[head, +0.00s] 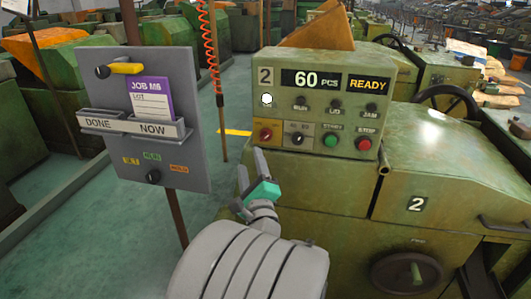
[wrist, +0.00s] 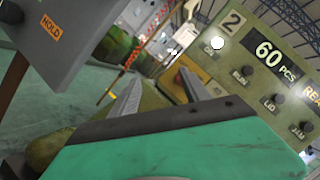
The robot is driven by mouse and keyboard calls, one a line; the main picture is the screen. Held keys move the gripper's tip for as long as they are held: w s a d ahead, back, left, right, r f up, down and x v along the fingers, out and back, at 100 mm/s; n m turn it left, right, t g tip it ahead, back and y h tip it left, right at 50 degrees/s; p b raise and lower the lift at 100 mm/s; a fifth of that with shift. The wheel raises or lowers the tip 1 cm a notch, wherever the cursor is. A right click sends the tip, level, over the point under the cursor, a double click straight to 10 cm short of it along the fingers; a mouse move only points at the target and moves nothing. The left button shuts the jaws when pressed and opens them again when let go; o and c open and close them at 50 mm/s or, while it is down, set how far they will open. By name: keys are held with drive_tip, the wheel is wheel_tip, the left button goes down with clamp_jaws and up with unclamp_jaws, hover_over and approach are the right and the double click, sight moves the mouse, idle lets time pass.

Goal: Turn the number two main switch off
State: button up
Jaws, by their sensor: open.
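The number 2 machine's panel (head: 318,70) reads "60 PCS" and "READY". A red rotary switch (head: 266,134) sits on a yellow plate at its lower left; I cannot read its label. The lamp (head: 267,100) above it glows white, and it also shows in the wrist view (wrist: 217,43). My gripper (head: 251,165) is open and empty, just below and left of the red switch. In the wrist view the red switch (wrist: 181,78) shows by the right finger, beyond the fingertips; they appear apart from it.
A grey job board (head: 190,165) with a yellow lever and a purple card stands left of my gripper on a post. A black selector, green START button (head: 331,140) and red STOP button (head: 364,144) are close right of the red switch. The machine's green cover (head: 450,160) lies below right.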

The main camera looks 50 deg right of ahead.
sight(265, 139)
drive_tip(key=d+r+m+p, duration=0.1)
drive_tip(key=d, duration=0.1)
drive_tip(key=d+r+m+g+h+p, duration=0.1)
drive_tip(key=d, duration=0.2)
drive_tip(key=d+r+m+h+p, duration=0.1)
drive_tip(key=d+p, duration=0.1)
drive_tip(key=shift+w+d, duration=0.3)
drive_tip(key=shift+w, duration=0.05)
drive_tip(key=shift+w+d, duration=0.2)
drive_tip(key=shift+d, duration=0.05)
drive_tip(key=shift+a, duration=0.1)
clamp_jaws()
